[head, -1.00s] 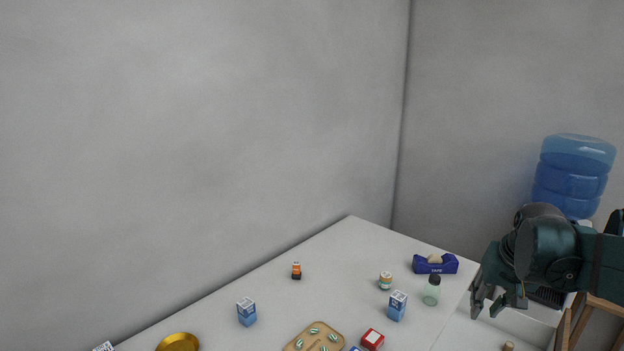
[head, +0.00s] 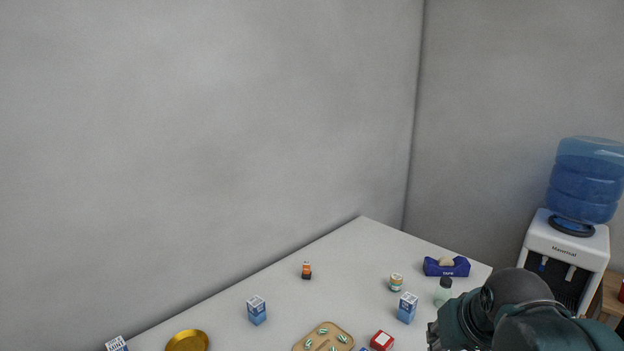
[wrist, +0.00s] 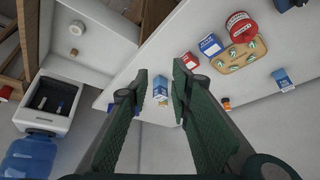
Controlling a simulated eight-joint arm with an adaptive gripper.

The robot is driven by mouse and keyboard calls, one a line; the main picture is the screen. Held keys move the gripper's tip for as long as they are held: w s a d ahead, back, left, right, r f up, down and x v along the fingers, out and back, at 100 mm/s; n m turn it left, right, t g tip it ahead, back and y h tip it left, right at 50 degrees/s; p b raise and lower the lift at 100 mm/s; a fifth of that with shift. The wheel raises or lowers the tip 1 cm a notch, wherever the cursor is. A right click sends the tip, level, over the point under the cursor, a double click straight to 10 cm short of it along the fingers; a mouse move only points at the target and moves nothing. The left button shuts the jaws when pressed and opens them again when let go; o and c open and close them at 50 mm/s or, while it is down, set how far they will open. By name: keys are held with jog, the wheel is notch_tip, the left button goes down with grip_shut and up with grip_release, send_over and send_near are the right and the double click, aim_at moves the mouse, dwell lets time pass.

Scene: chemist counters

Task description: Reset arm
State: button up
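My gripper (wrist: 159,92) is open in the wrist view, with its two green fingers spread and nothing held between them. A blue and white box (wrist: 161,86) shows in the gap, on the counter beyond the fingertips and apart from them. In the head view, my arm is at the bottom right, by the counter's right edge, and the fingertips are mostly hidden or out of frame. The white counter (head: 365,245) lies to the left of the arm.
A water dispenser (head: 566,245) stands to the right. The counter's far corner is clear.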

jog(key=s+a+f+n+t, duration=0.1)
jog(key=s+a+f, duration=0.1)
jog(key=s+a, duration=0.3)
jog(key=shift+a+y, duration=0.3)
jog(key=shift+a, duration=0.1)
